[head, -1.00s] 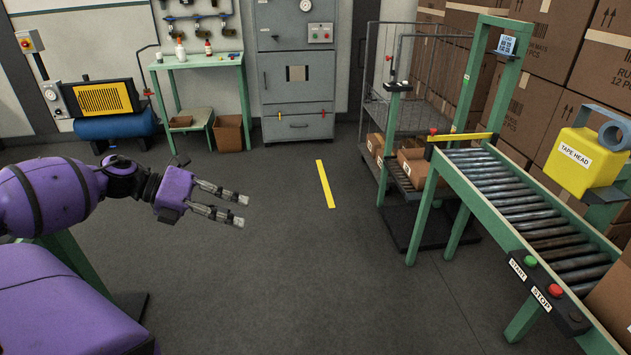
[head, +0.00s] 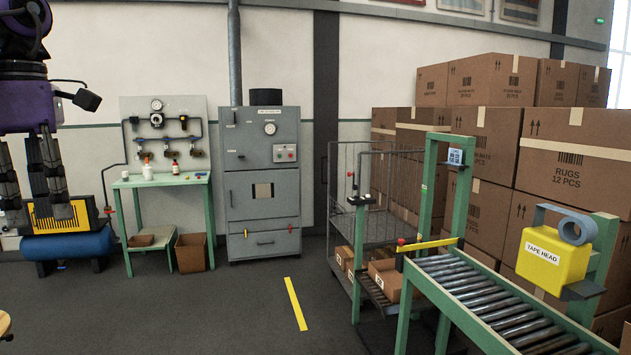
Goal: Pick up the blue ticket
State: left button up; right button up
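I cannot make out a blue ticket for certain. A small panel with blue and white markings (head: 456,157) is on the green post of the conveyor frame, too small to read. My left gripper (head: 38,216) hangs at the far left edge, close to the camera, fingers pointing down. Its fingers are apart, with nothing visible between them. It is far from the panel in the picture. My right gripper is not in view.
A roller conveyor (head: 497,310) with a yellow tape head (head: 550,256) stands at the right, before stacked cartons (head: 575,165). A wire cage cart (head: 372,190) is beside it. A grey cabinet (head: 262,205) and green bench (head: 165,181) stand at the back. The middle floor is clear.

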aim_at(455, 155)
jog(key=i+u, duration=0.25)
jog(key=i, duration=4.25)
jog(key=i+z, duration=0.2)
jog(key=z, duration=0.2)
jog(key=i+z, duration=0.25)
jog(key=z, duration=0.2)
jog(key=i+j+z, duration=0.15)
jog(key=z, duration=0.25)
jog(key=l+z, duration=0.15)
jog(key=z, duration=1.65)
jog(key=i+z, duration=0.2)
jog(key=z, duration=0.25)
jog(key=i+l+z, duration=0.1)
jog(key=z, duration=0.3)
jog(key=i+j, duration=0.05)
